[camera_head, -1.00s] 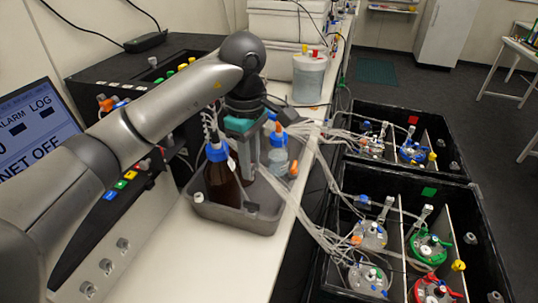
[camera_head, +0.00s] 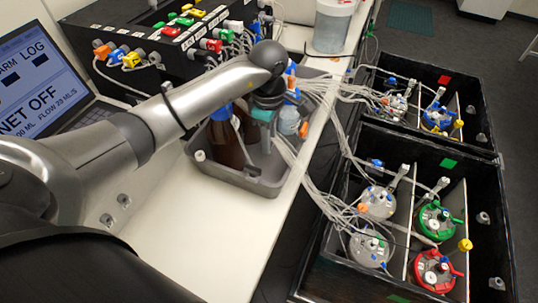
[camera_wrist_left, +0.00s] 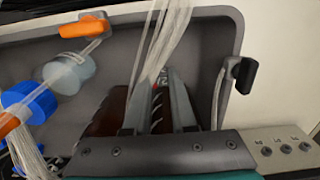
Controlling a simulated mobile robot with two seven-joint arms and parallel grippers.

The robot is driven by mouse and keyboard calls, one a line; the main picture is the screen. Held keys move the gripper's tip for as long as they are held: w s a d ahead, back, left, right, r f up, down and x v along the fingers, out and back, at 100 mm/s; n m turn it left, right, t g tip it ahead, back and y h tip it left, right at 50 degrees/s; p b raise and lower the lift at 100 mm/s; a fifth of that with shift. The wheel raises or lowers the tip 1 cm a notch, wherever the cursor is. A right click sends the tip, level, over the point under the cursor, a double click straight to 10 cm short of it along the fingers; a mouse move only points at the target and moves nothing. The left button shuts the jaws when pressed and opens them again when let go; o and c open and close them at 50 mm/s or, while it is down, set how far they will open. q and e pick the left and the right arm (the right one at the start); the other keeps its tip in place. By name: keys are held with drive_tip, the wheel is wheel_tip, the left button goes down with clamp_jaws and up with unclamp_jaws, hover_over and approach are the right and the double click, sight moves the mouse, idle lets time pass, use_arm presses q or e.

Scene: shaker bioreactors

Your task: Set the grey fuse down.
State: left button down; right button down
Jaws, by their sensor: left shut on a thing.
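My left gripper (camera_head: 262,138) reaches down into the grey tray (camera_head: 268,190) on the white bench, between a brown bottle and a clear bottle. In the left wrist view its two fingers (camera_wrist_left: 159,90) are close together. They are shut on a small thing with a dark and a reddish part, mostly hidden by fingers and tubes. I take this to be the grey fuse, but its shape and grey body cannot be made out. My right gripper is not in view.
The brown bottle (camera_head: 226,148) and clear bottle (camera_head: 289,121) stand close beside the gripper. Loose clear tubes (camera_head: 318,90) cross the tray to black crates (camera_head: 490,210) holding several vessels. A black device (camera_head: 150,75) with coloured plugs is behind. Bare bench (camera_head: 195,220) lies in front.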

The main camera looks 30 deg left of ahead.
use_arm(q)
drive_tip(key=shift+f, duration=3.55)
drive_tip(key=shift+f, duration=0.1)
drive_tip(key=c, duration=0.7)
unclamp_jaws()
drive_tip(key=shift+c, duration=0.2)
wheel_tip(320, 180, up, 12)
drive_tip(key=shift+r, duration=0.15)
